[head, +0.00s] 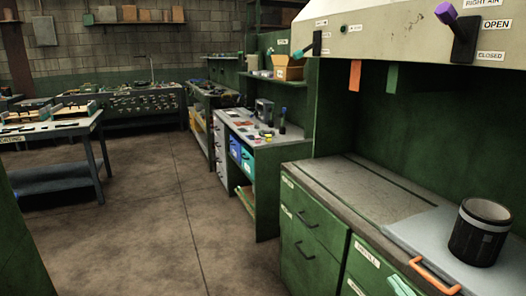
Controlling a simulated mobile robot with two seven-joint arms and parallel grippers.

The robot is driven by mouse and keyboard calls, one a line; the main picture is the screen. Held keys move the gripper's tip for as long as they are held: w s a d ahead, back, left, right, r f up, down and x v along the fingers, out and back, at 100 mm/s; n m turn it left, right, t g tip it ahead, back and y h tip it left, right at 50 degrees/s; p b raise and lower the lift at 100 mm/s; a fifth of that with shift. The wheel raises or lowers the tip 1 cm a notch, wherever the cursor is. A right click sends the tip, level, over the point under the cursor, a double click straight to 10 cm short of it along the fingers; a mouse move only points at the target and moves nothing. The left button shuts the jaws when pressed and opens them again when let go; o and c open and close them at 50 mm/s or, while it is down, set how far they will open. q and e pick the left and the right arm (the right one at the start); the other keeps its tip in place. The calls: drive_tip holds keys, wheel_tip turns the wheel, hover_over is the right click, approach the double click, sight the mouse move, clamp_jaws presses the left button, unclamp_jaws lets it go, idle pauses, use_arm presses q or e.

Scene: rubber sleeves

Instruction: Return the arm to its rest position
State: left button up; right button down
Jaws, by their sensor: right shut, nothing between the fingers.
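I make out no fingertips of my left or right gripper in the head view, and no part that is clearly one of my arms. A black cylinder with a pale grey band (480,231) stands upright on the light grey right part of the counter. Nothing visible is touching or holding it.
The green counter cabinet (318,238) has labelled drawers and an orange handle (435,276) at its front edge. A pale hood (410,33) overhangs it, with a purple-knobbed lever (462,32). A workbench (255,127) and a table (55,127) stand farther off. The floor (165,205) between is clear.

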drive_tip(key=s+f+n+g, duration=0.1)
drive_tip(key=s+f+g, duration=0.3)
drive_tip(key=s+f, duration=0.9)
drive_tip(key=s+f+n+g, duration=0.1)
drive_tip(key=s+f+g, duration=0.55)
drive_tip(key=f, duration=0.95)
drive_tip(key=s+a+m+t, duration=0.25)
drive_tip(key=a+m, duration=0.25)
drive_tip(key=a, duration=0.6)
drive_tip(key=r+p, duration=0.1)
drive_tip(key=p, duration=0.1)
drive_tip(key=r+p, duration=0.1)
drive_tip(key=r, duration=0.1)
drive_tip(key=r+p, duration=0.2)
drive_tip(key=shift+w+d+p, duration=0.1)
drive_tip(key=shift+w+p, duration=0.2)
